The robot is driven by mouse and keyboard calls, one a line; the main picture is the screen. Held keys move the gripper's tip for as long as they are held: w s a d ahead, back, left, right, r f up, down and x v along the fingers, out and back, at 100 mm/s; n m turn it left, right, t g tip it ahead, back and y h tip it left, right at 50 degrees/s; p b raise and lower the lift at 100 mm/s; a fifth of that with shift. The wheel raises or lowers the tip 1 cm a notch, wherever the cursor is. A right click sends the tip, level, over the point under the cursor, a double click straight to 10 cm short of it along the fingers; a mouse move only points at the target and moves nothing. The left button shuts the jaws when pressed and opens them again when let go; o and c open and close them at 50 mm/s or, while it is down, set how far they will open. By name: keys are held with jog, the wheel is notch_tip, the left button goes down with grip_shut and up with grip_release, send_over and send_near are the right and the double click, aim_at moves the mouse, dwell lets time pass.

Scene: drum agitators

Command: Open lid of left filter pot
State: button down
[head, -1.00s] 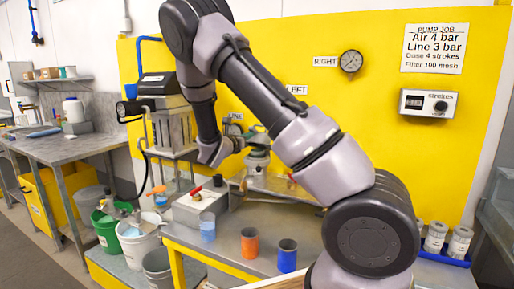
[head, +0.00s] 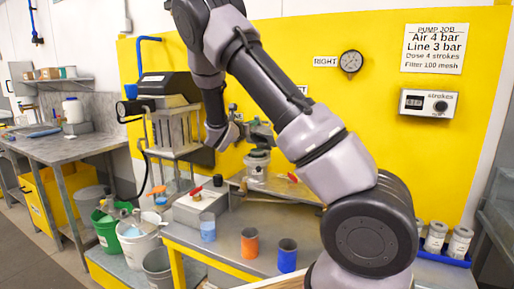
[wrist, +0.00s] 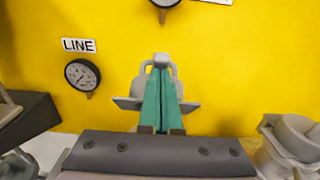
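A filter pot (head: 257,168) with a clear bowl and a pale top stands behind the bench, beneath my gripper (head: 262,131) in the head view. Its lid is largely hidden by the gripper, and I cannot tell for sure that it is the left pot. In the wrist view a pale grey pot-like part (wrist: 292,140) stands at the lower right, cut by the edge. My gripper's teal fingers (wrist: 160,92) are together in the middle of the wrist view, pointing at the yellow panel. I see nothing clearly held between them.
The yellow panel (head: 420,140) stands close behind, with a LINE gauge (wrist: 82,75) and RIGHT gauge (head: 351,62). A grey box with red handle (head: 197,205) and orange (head: 249,243) and blue (head: 287,256) cups stand on the bench. A dark block (wrist: 25,118) is left.

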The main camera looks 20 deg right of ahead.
jog(key=shift+w+d+r, duration=0.15)
jog(key=shift+r, duration=0.05)
jog(key=shift+w+d+r, duration=0.45)
jog(key=shift+w+d, duration=0.2)
jog(key=shift+w+d+r, duration=0.4)
jog(key=shift+w+d, duration=0.2)
jog(key=shift+w, duration=0.05)
jog(key=shift+d, duration=0.1)
jog(key=shift+w+d+r, duration=0.1)
jog(key=shift+w+d, duration=0.1)
jog(key=shift+r+x, duration=0.15)
jog(key=shift+x, duration=0.65)
jog(key=shift+r+x, duration=0.15)
jog(key=shift+x, duration=0.65)
jog(key=shift+w+d, duration=0.1)
jog(key=x, duration=0.3)
jog(key=shift+w+d+f, duration=0.1)
jog(key=shift+w+d, duration=0.1)
jog(key=shift+w, duration=0.05)
